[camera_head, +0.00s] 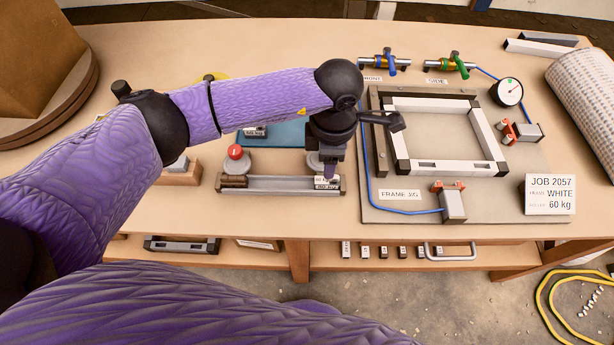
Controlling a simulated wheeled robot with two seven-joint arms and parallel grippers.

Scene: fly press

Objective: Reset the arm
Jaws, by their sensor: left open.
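My left arm reaches in from the left across the table. Its gripper (328,172) points down over the right end of a grey metal fixture (280,184) with a small labelled block. The jaws are open; I cannot tell whether they touch the fixture. A dark bar with a blocky end (388,121) sticks out to the right of my wrist, over the edge of the frame jig. I cannot tell whether it is a lever arm or part of my wrist. A red knob (235,152) stands left of the gripper. My forearm hides much of the blue plate (288,133). My right gripper is not in view.
The frame jig (400,205) holds a white and black frame (447,166). Clamps, a gauge (507,92), blue hose and a job card (550,194) stand around it. A wooden block (176,172) is to the left. The front table edge has some free room.

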